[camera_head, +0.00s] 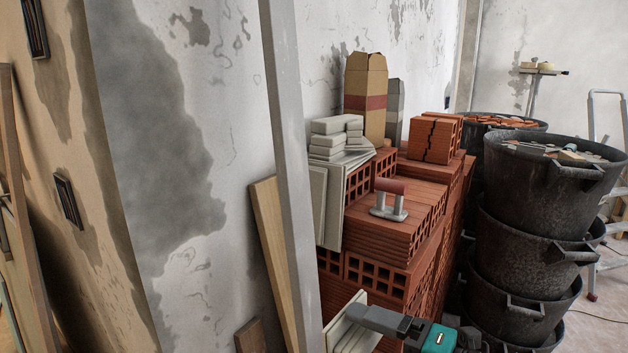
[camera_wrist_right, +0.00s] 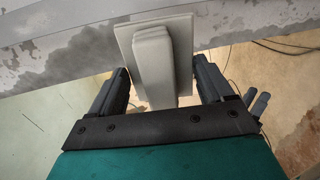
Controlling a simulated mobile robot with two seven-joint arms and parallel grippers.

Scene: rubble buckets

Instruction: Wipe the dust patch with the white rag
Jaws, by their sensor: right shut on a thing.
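My right gripper (camera_head: 358,316) comes in at the bottom of the head view, shut on the white rag (camera_head: 342,325), which looks like a pale flat pad. In the right wrist view the gripper's (camera_wrist_right: 161,72) two fingers stand on either side of the rag's thick folded ridge (camera_wrist_right: 153,62), with its flat sheet (camera_wrist_right: 183,50) beyond. The wall has a large dark grey patch (camera_head: 150,140) at the left of the head view. I cannot tell for certain whether this is the dust patch. My left gripper is out of view.
A stack of red bricks (camera_head: 400,260) stands behind my gripper, with a red-handled tool (camera_head: 389,199) and pale slabs (camera_head: 327,142) on it. Black buckets (camera_head: 520,240) stand at right. A grey post (camera_head: 290,170) and leaning plank (camera_head: 270,240) are at left.

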